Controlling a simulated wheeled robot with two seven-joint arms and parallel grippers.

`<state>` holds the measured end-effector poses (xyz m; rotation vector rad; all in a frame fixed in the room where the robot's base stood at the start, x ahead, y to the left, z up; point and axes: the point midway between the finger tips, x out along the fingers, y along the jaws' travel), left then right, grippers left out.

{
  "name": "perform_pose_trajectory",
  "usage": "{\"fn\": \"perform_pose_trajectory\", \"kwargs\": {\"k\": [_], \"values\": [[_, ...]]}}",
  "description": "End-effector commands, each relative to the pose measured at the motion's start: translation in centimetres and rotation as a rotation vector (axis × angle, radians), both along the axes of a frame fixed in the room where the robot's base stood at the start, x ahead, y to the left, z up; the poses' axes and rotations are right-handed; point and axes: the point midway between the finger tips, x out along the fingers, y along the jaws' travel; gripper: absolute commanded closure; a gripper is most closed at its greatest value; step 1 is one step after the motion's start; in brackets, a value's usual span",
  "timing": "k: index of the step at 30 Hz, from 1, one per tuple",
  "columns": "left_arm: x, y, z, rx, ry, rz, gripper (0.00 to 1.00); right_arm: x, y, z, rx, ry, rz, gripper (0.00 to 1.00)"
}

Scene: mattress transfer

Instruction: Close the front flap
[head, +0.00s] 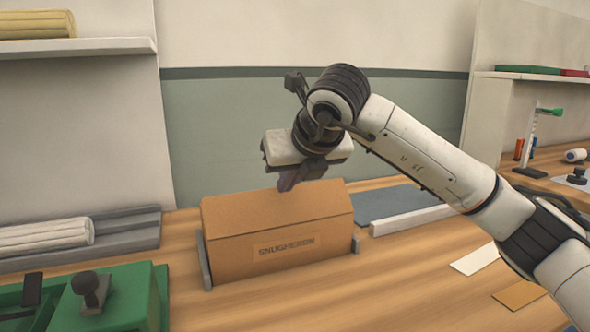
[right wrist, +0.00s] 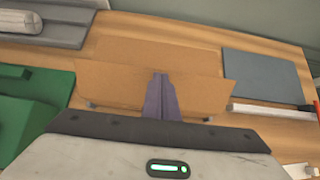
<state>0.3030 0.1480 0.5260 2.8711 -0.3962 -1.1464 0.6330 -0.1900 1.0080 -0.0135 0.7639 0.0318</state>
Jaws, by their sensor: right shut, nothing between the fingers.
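The brown cardboard box (head: 285,252) stands on the wooden table in the head view, its printed label facing me. Above the label face a plain cardboard panel (head: 270,208) slopes back. I cannot tell whether it is the front flap or the top. My right gripper (head: 286,184) is over the box's far upper edge, purple fingers together and empty, pointing down. In the right wrist view the fingers (right wrist: 160,80) lie in front of a wide flared cardboard panel (right wrist: 115,85), with another panel (right wrist: 155,55) beyond it. Contact is unclear. My left gripper is out of view.
Grey brackets (head: 204,262) flank the box. A green fixture (head: 130,295) and a grey tray with a pale roll (head: 45,235) are at left. A blue-grey mat (head: 395,200) and white bar (head: 410,219) are at right. Bare table lies in front of the box.

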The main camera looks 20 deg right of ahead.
Motion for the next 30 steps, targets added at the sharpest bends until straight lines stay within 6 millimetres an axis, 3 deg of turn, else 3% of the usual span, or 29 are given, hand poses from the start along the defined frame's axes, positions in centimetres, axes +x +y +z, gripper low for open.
{"fn": "perform_pose_trajectory", "kwargs": {"k": [6,18,30], "values": [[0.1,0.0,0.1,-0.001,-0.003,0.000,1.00,1.0,0.0,-1.0,0.001,0.000,0.000,1.00],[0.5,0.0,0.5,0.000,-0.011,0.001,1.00,1.1,0.1,-0.9,0.001,0.004,0.001,1.00],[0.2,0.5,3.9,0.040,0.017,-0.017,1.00,2.1,-0.1,-0.4,-0.004,0.178,-0.005,1.00]]}}
